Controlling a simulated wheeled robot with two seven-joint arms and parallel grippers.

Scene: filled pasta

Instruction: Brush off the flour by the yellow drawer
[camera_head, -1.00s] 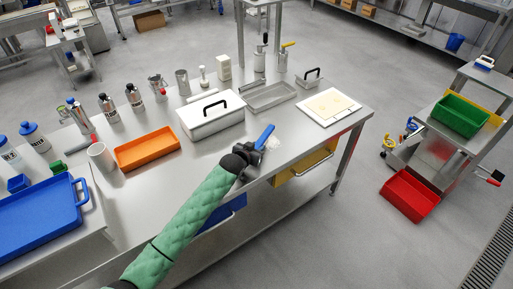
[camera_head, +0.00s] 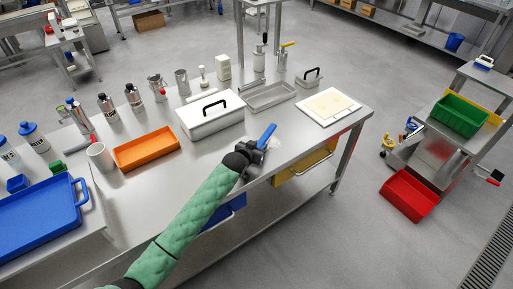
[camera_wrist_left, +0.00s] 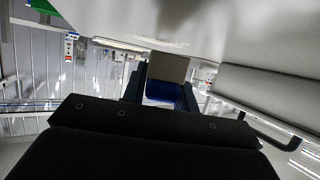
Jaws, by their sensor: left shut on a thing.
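My left gripper (camera_head: 255,152) is shut on a blue-handled brush (camera_head: 267,134) at the front edge of the steel table (camera_head: 205,165). The handle points up and to the right; the bristle end is hard to make out. In the left wrist view the brush shows as a beige block with blue below it (camera_wrist_left: 168,68), beyond my dark gripper body. A faint pale patch of flour (camera_head: 274,143) lies beside the gripper. A pale streak shows on the tabletop in the left wrist view (camera_wrist_left: 160,42). The yellow drawer (camera_head: 300,168) is under the table edge, just right of the gripper. My right gripper is not in view.
A white box with a black handle (camera_head: 211,120) stands behind the gripper, with an orange tray (camera_head: 147,151) to its left. A steel tray (camera_head: 270,97) and a white board (camera_head: 328,107) are farther back and right. A blue drawer (camera_head: 226,211) is below the arm.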

